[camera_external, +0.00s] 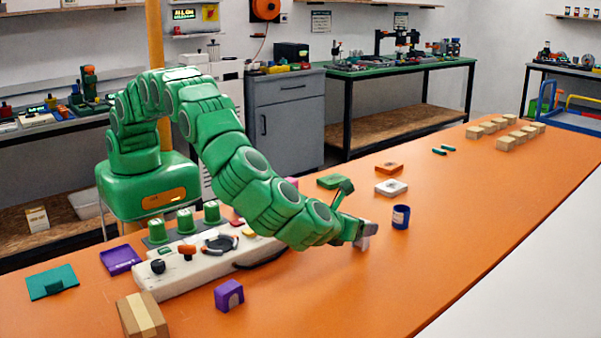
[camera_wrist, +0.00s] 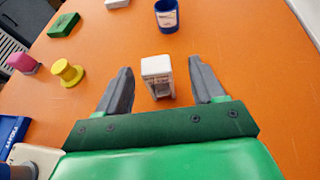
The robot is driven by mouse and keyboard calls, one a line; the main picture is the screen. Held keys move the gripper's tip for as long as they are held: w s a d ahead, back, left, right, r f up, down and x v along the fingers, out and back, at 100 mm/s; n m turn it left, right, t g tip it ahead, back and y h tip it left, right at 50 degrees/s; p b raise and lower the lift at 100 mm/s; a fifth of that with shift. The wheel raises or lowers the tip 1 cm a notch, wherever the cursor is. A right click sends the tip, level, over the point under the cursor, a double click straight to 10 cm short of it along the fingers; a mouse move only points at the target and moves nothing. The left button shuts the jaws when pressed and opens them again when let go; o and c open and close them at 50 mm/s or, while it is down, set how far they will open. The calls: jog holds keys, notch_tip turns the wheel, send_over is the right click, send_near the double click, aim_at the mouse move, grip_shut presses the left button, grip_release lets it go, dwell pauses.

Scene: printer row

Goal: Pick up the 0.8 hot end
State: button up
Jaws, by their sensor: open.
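A small white block-like part with a greyish, open-looking lower section (camera_wrist: 157,68) stands on the orange table in the wrist view. It may be the 0.8 hot end, but no marking on it is readable. My gripper (camera_wrist: 160,66) is open, with one grey finger on each side of this part and a visible gap to both. I cannot tell how far the fingertips are above the table. In the external view my gripper (camera_external: 363,236) is low over the table, and its fingers and the part are hard to tell apart.
A blue labelled container (camera_external: 400,217) stands just beyond my gripper. A white block (camera_external: 391,188), an orange block (camera_external: 389,168) and a green block (camera_external: 332,181) lie farther back. A yellow spool-shaped piece (camera_wrist: 67,73) is at left. The table's right front is clear (camera_external: 420,270).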

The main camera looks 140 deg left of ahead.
jog(key=shift+s+x, duration=0.1)
jog(key=shift+x, duration=1.25)
jog(key=shift+s+x, duration=0.15)
jog(key=shift+x, duration=1.15)
jog(key=shift+d+f, duration=0.1)
jog(key=c, duration=1.1)
